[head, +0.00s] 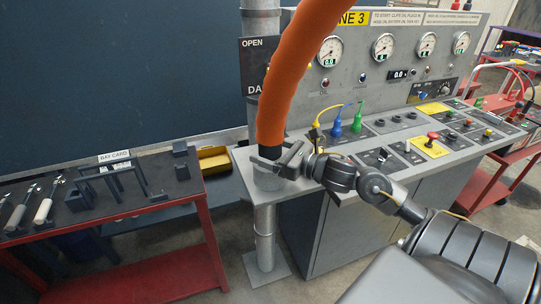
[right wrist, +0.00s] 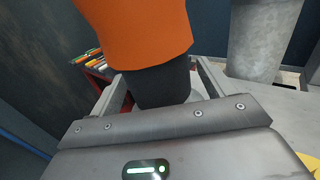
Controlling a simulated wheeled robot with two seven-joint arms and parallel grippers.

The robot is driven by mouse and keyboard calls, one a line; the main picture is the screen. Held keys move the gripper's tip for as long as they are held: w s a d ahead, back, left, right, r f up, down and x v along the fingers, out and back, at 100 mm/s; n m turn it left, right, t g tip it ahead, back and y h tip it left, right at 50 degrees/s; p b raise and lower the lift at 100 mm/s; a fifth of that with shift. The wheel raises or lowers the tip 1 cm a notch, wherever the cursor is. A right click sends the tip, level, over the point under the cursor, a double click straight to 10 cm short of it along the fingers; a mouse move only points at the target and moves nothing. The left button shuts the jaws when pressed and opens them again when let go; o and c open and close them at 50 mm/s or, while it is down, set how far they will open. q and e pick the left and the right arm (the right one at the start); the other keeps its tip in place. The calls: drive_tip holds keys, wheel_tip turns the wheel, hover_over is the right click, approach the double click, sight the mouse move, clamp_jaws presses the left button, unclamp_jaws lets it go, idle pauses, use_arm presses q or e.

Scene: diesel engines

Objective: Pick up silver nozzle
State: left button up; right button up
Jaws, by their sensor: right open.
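An orange hose (head: 290,75) hangs down from the top and ends in a black cuff (head: 268,152). A silver cylindrical piece (head: 268,180), probably the nozzle, shows just below the cuff at the console's left corner. My right gripper (head: 268,162) is open at the cuff. In the right wrist view the orange hose (right wrist: 135,35) and black cuff (right wrist: 158,88) stand between the two spread fingers (right wrist: 160,85). Whether the fingers touch the cuff cannot be told. In that view the silver piece is mostly hidden behind the cuff and gripper. My left gripper is not in view.
A grey console (head: 370,150) with gauges and switches stands to the right. A red cart (head: 130,208) with tools and black brackets is at the left. A grey vertical pipe (head: 264,240) runs below the corner. A yellow bin (head: 213,160) lies behind.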

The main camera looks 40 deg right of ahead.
drive_tip(key=shift+c, duration=0.4)
drive_tip(key=shift+r, duration=0.1)
drive_tip(key=c, duration=1.3)
